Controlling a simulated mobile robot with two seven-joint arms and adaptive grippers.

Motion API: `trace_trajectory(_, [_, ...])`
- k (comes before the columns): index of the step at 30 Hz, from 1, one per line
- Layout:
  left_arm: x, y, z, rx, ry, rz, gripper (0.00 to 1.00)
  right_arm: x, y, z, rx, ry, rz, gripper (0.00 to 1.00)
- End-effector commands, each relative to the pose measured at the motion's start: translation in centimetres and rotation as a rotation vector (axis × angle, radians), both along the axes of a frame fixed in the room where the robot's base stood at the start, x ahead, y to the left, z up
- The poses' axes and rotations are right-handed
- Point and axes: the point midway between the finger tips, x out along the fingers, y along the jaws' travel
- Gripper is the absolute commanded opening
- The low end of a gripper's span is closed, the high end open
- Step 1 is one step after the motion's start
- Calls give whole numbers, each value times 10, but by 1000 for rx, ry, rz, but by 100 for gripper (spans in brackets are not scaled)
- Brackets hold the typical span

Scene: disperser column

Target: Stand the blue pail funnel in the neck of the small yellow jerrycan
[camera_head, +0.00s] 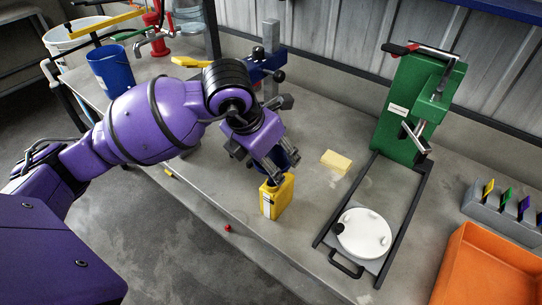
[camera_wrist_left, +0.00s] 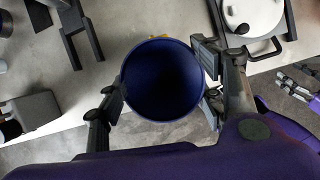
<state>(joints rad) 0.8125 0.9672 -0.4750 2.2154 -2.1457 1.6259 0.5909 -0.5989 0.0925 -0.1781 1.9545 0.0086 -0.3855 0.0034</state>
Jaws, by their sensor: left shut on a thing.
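The small yellow jerrycan (camera_head: 277,198) stands upright on the grey bench. My left gripper (camera_head: 279,165) is right above it, shut on the dark blue pail funnel (camera_head: 293,157). In the left wrist view I look down into the funnel's wide round mouth (camera_wrist_left: 162,82), with the left gripper's fingers (camera_wrist_left: 163,90) on either side. Parts of what looks like my right gripper (camera_wrist_left: 298,82) show at the wrist view's right edge.
A yellow sponge-like block (camera_head: 336,161) lies to the right. Beyond it are a round white lid (camera_head: 363,233) on a dark frame and a green press (camera_head: 413,105). An orange tray (camera_head: 490,268) sits far right. A blue bucket (camera_head: 110,67) stands at the left. The bench's front edge is close.

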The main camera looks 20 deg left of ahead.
Motion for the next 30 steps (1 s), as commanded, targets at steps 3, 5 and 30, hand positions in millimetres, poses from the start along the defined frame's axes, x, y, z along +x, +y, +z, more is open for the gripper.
trace_trajectory(3, [0, 0, -1, 1, 0, 0, 40, 2, 2, 1, 3, -5, -4, 49])
trace_trajectory(5, [0, 0, -1, 1, 0, 0, 40, 3, 3, 2, 6, -7, -5, 49])
trace_trajectory(30, [0, 0, -15, 0, 1, 0, 40, -5, 0, -8, -1, 13, 5, 49])
